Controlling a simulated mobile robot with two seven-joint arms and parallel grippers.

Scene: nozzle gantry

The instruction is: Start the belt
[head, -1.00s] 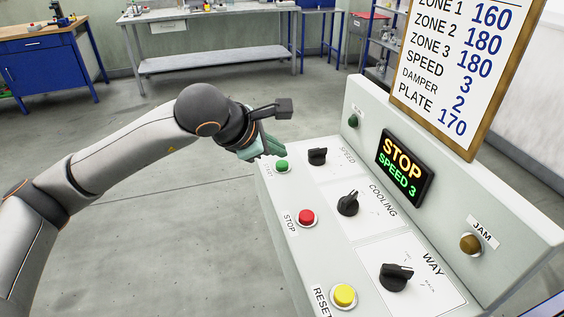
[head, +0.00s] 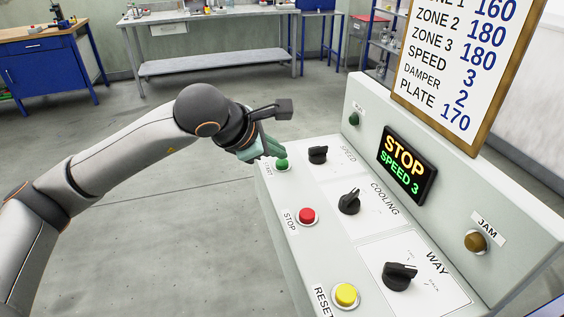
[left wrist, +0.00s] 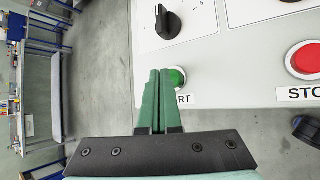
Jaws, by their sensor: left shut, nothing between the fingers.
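The green START button (head: 282,165) sits on the near left corner of the sloped control panel (head: 330,222). My left gripper (head: 279,153) is shut and empty, its green fingertips right at this button. In the left wrist view the closed fingers (left wrist: 159,74) partly cover the button (left wrist: 179,77) and its label. I cannot tell whether they touch it. The display (head: 406,166) reads STOP in yellow and SPEED 3 in green. A green lamp (head: 354,119) on the upright panel looks dark. My right gripper is out of view.
The red STOP button (head: 307,216), yellow RESET button (head: 345,295) and black SPEED (head: 318,155), COOLING (head: 349,202) and WAY (head: 399,275) knobs share the panel. An amber JAM lamp (head: 475,241) and a settings board (head: 455,75) stand behind. Floor left of the panel is clear.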

